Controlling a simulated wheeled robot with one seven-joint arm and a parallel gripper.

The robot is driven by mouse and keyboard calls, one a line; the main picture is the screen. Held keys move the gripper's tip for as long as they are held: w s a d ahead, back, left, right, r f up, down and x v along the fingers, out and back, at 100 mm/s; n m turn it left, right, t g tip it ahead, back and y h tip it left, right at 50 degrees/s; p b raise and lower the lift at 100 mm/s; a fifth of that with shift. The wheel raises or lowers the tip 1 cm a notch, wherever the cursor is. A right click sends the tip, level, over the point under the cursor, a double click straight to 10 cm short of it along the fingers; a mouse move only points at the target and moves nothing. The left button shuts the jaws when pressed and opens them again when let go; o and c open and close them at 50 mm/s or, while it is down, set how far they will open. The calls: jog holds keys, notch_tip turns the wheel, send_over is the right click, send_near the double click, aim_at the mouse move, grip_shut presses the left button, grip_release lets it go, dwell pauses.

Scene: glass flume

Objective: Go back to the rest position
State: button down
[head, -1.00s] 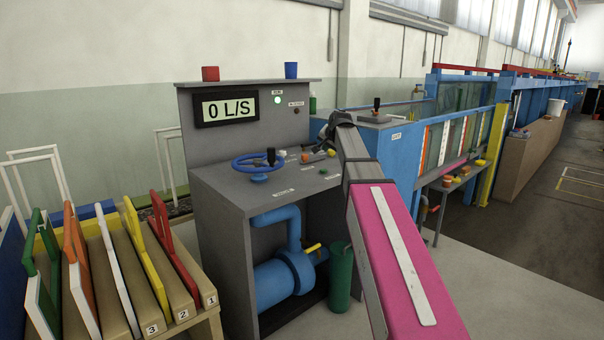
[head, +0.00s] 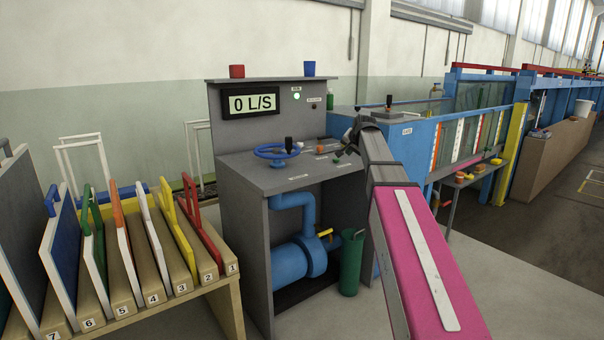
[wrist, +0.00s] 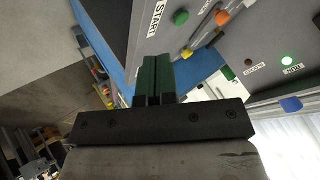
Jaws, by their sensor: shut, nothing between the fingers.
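My gripper (wrist: 155,80) shows in the wrist view with its two dark green fingers together and nothing between them. In the head view my arm reaches out over the right side of the grey control console (head: 262,170), and its end hides most of the gripper. The wrist view shows the console's sloped panel close by, with a START label and an orange knob (wrist: 221,17) beside the fingers. I cannot tell the exact gap between fingers and panel.
A wooden rack (head: 215,283) of numbered, coloured-handled panels stands at the left. A blue handwheel (head: 276,151) is on the console top. A green cylinder (head: 351,262) stands beside the blue pipework. The blue-framed flume runs away to the right. Grey floor lies open at the right.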

jog(key=s+f+n+g+h, duration=0.1)
jog(key=s+f+n+g, duration=0.2)
jog(key=s+f, duration=1.5)
jog(key=s+f+n+g, duration=0.3)
jog(key=s+f+g, duration=0.2)
jog(key=s+f, duration=1.3)
notch_tip(320, 180, down, 5)
jog(key=shift+s+a+f+g+h, duration=0.1)
jog(key=shift+s+a+g+h, duration=0.2)
jog(key=shift+h, duration=0.1)
